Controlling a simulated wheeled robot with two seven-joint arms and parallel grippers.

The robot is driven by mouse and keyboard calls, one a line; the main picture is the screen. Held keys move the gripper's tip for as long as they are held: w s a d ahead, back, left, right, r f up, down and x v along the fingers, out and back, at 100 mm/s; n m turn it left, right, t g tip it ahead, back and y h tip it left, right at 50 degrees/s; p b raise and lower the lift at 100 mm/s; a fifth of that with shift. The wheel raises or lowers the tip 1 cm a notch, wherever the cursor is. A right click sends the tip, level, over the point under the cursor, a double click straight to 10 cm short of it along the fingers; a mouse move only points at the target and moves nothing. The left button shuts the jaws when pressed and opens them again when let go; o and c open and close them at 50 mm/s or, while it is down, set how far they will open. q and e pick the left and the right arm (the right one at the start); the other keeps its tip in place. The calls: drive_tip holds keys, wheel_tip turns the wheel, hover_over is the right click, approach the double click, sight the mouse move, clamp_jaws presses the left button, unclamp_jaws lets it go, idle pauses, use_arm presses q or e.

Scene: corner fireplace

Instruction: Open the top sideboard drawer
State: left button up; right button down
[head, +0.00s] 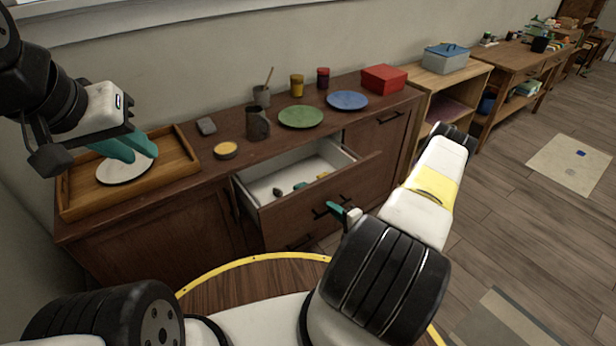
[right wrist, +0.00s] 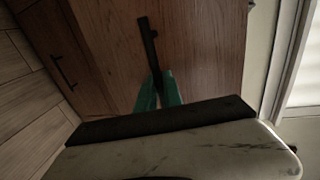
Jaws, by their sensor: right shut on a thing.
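The dark wooden sideboard (head: 150,234) stands along the wall. Its top drawer (head: 305,204) is pulled out, with the pale inside showing and a few small items lying in it. My right gripper (head: 345,213) is at the drawer's front and shut on its dark bar handle (head: 326,207). In the right wrist view, the teal fingertips (right wrist: 158,88) close around the lower end of the handle (right wrist: 149,45). My left gripper (head: 92,156) is over the wooden tray, its fingers apart with nothing seen between them.
On the sideboard top are the wooden tray (head: 187,166) with a white plate (head: 122,172), a green plate (head: 300,117), a blue plate (head: 347,100), a red box (head: 384,79) and several cups. A wooden shelf unit (head: 468,78) stands to the right. Floor (head: 510,185) is open at right.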

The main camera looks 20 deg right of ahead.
drive_tip(key=f+v, duration=0.1)
drive_tip(key=v, duration=0.7)
drive_tip(key=shift+s+f, duration=0.2)
drive_tip(key=shift+f, duration=0.1)
drive_tip(key=shift+d, duration=0.1)
drive_tip(key=c, duration=1.5)
unclamp_jaws()
drive_tip(key=v, duration=0.7)
drive_tip(key=shift+s+d+r, duration=0.1)
drive_tip(key=shift+s+d, duration=0.05)
drive_tip(key=shift+s, duration=0.25)
